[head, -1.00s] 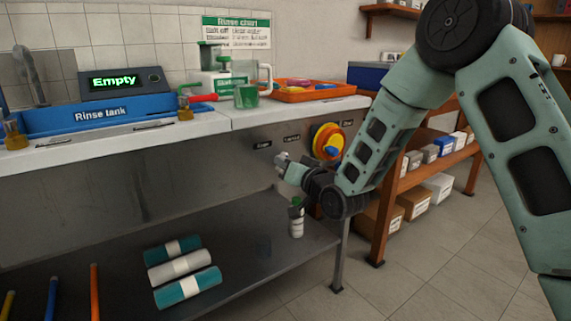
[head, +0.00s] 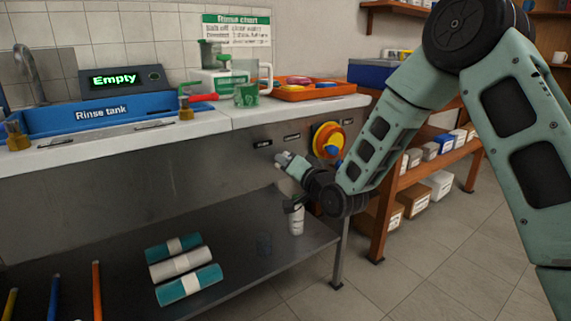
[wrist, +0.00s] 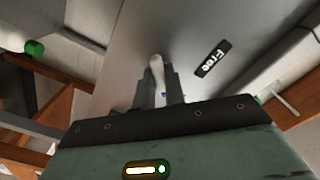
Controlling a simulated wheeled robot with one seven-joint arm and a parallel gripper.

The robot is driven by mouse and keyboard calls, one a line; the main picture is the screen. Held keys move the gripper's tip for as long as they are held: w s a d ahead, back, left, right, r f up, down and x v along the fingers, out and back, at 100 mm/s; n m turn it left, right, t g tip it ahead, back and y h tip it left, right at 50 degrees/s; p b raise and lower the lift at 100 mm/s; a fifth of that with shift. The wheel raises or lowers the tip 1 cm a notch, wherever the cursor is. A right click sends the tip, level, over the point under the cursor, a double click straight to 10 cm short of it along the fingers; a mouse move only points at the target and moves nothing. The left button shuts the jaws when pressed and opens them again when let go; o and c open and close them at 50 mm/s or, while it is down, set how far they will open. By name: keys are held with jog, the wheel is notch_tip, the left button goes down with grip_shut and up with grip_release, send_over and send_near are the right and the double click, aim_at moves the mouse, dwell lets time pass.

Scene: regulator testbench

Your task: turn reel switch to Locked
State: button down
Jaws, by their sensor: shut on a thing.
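My gripper (wrist: 159,88) is shut on a pale, rounded lever that I take to be the reel switch (wrist: 156,62). In the wrist view the lever stands between the two fingers against a grey metal panel. A black label reading "Free" (wrist: 211,59) is on the panel, right of the lever. In the head view my gripper (head: 284,160) is at the panel front under the counter, below two small dark labels (head: 262,144) too small to read. The switch is hidden by the gripper there, and its setting cannot be told.
A yellow and red reel (head: 328,140) is on the panel just right of my gripper. A white bottle (head: 296,221) stands on the lower shelf (head: 240,262) beneath my wrist. Rolled cloths (head: 180,264) lie to the left.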

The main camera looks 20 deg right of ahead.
jog(key=c, duration=1.5)
grip_release()
jog(key=shift+o, duration=0.2)
jog(key=p+v, duration=1.3)
jog(key=v, duration=0.4)
jog(key=shift+s, duration=0.2)
